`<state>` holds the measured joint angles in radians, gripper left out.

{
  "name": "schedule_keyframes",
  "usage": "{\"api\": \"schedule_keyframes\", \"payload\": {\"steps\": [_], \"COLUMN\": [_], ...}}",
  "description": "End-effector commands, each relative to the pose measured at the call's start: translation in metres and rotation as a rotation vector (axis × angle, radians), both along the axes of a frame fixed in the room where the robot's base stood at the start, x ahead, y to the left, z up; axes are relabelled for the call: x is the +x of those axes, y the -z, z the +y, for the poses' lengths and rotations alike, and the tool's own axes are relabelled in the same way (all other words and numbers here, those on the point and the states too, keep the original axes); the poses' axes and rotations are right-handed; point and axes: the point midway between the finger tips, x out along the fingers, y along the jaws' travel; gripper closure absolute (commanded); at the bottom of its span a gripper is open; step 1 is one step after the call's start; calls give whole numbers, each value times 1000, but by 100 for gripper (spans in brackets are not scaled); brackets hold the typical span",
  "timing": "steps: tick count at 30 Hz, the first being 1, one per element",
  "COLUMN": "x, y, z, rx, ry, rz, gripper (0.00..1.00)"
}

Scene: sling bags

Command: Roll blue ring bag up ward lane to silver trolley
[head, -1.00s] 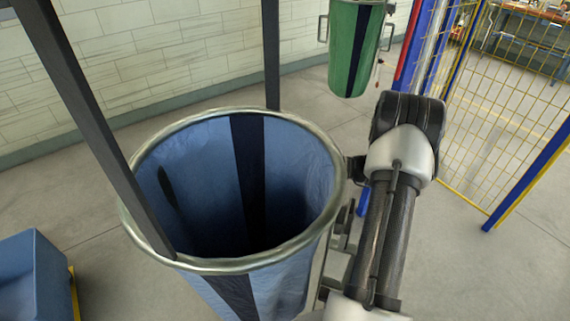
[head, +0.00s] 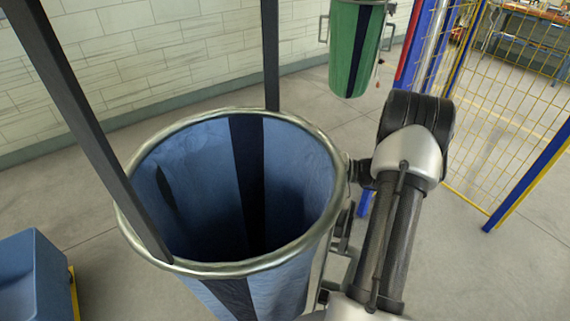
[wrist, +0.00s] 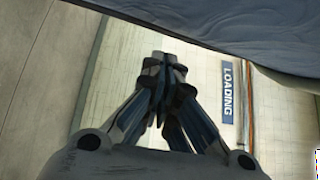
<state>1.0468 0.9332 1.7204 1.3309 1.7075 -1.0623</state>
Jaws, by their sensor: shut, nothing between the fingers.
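The blue ring bag (head: 305,185), with dark stripes and a round metal rim, hangs open-topped and upright in the middle of the head view. Its inside looks dark and I see nothing in it. My arm stands close along the bag's right side. In the wrist view my gripper (wrist: 165,68) is shut and empty, its fingers together. Blue-grey fabric (wrist: 240,28), which looks like the bag's side, fills the top of that view; I cannot tell whether the fingertips touch it. I cannot make out a silver trolley.
Dark posts (head: 271,60) rise beside the bag. A green bag (head: 350,50) hangs farther back. Yellow mesh fencing (head: 510,85) with blue posts stands right. A blue bin (head: 30,265) is at lower left. A LOADING sign (wrist: 228,92) is on the wall. Floor behind the bag is clear.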

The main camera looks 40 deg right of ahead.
Motion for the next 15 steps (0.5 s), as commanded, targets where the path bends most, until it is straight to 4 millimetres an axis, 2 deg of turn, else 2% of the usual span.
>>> {"api": "schedule_keyframes", "payload": {"steps": [9, 15], "x": [-48, -67], "y": [1, 1], "z": [-50, -69], "rx": [-1, -2], "ry": [4, 1], "rz": [0, 1], "gripper": [100, 100]}}
